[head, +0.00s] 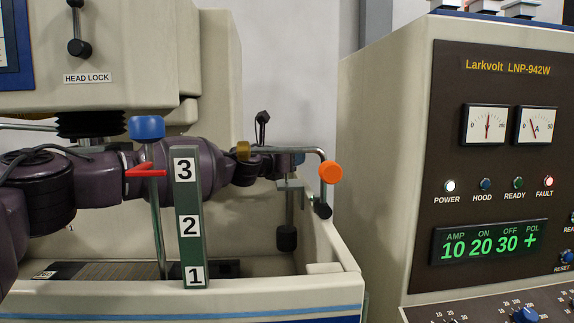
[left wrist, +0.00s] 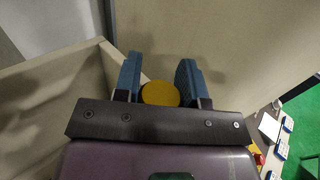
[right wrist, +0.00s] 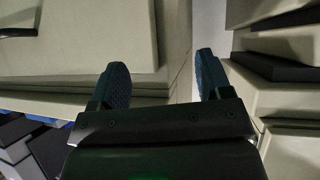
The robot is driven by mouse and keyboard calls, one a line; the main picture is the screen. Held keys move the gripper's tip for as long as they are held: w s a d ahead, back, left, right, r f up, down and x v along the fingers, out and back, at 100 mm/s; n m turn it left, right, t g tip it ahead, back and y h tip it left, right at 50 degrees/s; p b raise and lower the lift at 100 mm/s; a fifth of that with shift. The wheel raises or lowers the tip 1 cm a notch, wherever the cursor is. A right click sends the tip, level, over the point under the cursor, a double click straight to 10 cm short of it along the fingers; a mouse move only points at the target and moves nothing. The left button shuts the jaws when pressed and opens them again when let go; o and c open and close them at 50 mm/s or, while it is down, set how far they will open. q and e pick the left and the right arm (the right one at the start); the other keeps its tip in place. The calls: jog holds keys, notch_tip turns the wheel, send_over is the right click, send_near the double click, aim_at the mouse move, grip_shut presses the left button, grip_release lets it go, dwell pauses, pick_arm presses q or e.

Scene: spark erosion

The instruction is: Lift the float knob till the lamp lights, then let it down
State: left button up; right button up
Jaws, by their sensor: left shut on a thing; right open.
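My left arm comes in from the left, behind the green scale, and its gripper (head: 297,159) is over the tank. In the left wrist view a round yellow knob (left wrist: 160,94) sits between its shut fingers; I take it for the float knob. A black float (head: 286,238) hangs on a rod below that gripper. On the panel the POWER lamp (head: 449,186) is lit white and the FAULT lamp (head: 548,182) red; the HOOD lamp (head: 485,184) and READY lamp (head: 518,183) look dark. My right gripper (right wrist: 162,78) is open and empty, outside the head view.
A blue knob (head: 146,128) on a rod carries a red pointer level with the 3 on the scale (head: 191,205). A bent pipe with an orange knob (head: 331,172) crosses near my left gripper. The tank wall (head: 330,265) stands below; the cabinet (head: 380,150) is to the right.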

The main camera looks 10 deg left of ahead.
pick_arm(q)
jog(key=shift+f+b, duration=0.7)
jog(key=shift+f, duration=0.55)
dwell(0.5)
jog(key=o, duration=0.7)
jog(key=shift+s, duration=0.1)
jog(key=shift+p+v, duration=0.45)
jog(key=shift+v, duration=4.9)
